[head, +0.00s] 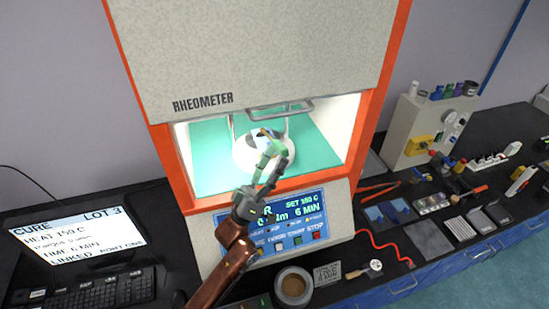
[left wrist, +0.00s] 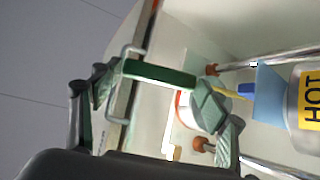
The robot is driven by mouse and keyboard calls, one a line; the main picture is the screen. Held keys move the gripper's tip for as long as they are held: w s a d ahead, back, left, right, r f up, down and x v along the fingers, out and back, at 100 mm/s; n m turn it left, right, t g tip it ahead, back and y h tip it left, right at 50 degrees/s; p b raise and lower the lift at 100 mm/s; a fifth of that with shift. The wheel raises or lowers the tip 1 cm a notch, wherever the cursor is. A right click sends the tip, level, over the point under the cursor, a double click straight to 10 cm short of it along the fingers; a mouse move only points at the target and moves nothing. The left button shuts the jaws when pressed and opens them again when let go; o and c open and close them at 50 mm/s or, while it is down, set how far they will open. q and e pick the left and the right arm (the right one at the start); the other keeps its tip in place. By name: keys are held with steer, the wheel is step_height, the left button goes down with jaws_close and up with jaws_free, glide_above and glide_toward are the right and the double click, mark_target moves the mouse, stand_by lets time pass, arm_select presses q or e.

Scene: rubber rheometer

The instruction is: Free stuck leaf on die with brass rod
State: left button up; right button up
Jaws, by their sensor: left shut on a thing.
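My left gripper (head: 272,160) reaches into the lit chamber of the rheometer, over the round white die (head: 246,158). It is shut on a tool with a dark green grip (left wrist: 158,73), which lies crosswise between its fingers in the left wrist view. I take this for the brass rod's handle. A thin yellow length (left wrist: 230,93) shows just beyond the right-hand finger there and meets a blue patch. A blue sheet-like piece (left wrist: 270,88), perhaps the leaf, is next to a yellow HOT label (left wrist: 310,98). Whether rod and leaf touch is unclear. My right gripper is out of view.
The orange-framed chamber opening (head: 360,140) is close around my left arm, with metal posts beside the die. A control panel (head: 290,222) lies below it. A monitor (head: 80,235) stands left; a round dark pot (head: 293,287) and many small tools fill the bench.

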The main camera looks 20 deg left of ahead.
arm_select(q)
steer(key=shift+r, duration=0.15)
steer(key=s+d+r+p, duration=0.1)
steer(key=s+d+p, duration=0.2)
steer(key=s+d, duration=0.2)
steer(key=s+d+r+p, duration=0.2)
steer(key=s+d+p, duration=0.2)
steer(key=s, duration=0.7)
steer(key=shift+s+d+r, duration=0.15)
steer(key=shift+s+d, duration=0.15)
steer(key=shift+d, duration=0.8)
stand_by(0.3)
steer(key=shift+s, duration=0.1)
stand_by(0.4)
